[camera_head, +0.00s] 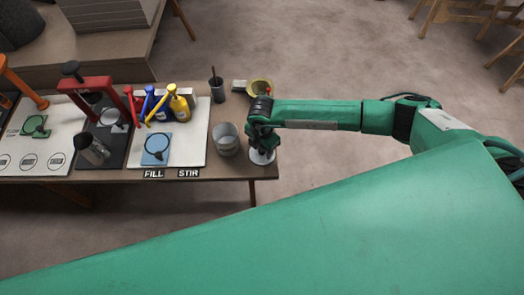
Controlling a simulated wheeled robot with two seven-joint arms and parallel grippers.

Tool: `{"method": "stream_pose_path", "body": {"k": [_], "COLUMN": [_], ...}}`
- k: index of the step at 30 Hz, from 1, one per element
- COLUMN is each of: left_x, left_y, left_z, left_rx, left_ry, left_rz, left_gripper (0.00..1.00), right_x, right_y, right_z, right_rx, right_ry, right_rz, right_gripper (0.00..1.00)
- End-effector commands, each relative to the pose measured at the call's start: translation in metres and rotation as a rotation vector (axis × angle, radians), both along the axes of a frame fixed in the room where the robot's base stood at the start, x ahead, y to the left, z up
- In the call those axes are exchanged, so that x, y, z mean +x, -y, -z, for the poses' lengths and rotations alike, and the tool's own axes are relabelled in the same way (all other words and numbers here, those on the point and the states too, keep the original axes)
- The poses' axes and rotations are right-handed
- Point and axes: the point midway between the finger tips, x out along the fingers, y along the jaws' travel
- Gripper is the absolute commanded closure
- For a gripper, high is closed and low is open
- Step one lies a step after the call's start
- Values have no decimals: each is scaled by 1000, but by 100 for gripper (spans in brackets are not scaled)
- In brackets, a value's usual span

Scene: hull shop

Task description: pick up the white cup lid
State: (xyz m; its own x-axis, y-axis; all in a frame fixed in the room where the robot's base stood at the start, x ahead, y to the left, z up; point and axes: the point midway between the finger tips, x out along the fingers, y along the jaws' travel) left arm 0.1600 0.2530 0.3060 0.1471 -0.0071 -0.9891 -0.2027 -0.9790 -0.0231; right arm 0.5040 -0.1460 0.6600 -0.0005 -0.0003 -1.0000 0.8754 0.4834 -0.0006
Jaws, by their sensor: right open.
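The white cup lid (262,158) is a small round pale disc at the right end of the wooden table, near its front corner. My right gripper (263,148) points down right over the lid and hides part of it. Its jaws are open; at this size I cannot tell whether the fingertips touch the lid. My left gripper is not in view.
A grey metal cup (226,139) stands just left of the lid. Behind are a yellow bowl (260,87) and a dark cup with a stick (217,90). A white board (195,150) with colored bottles lies further left. Open floor lies right of the table.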

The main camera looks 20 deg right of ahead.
Motion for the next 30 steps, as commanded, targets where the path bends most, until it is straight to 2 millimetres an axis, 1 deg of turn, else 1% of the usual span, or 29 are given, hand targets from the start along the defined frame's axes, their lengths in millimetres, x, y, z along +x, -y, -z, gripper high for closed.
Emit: {"method": "stream_pose_path", "body": {"k": [3,8,9,11,15,16,26,30], "left_x": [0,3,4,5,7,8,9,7], "left_y": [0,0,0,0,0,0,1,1], "left_z": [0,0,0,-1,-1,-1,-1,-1], "left_rx": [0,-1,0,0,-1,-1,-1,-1], "left_ry": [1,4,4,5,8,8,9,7], "left_rz": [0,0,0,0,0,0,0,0], "left_gripper": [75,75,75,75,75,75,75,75], "right_x": [0,0,0,0,0,0,0,0], "right_y": [0,0,0,0,0,0,0,0], "right_z": [5,5,5,5,5,5,5,-1], "right_rx": [0,0,0,0,0,0,0,1], "right_ry": [0,1,1,0,0,0,0,0], "right_rz": [-1,-1,-1,-1,-1,-1,-1,0], "right_gripper": [51,51,55,67,95,99,99,99]}}
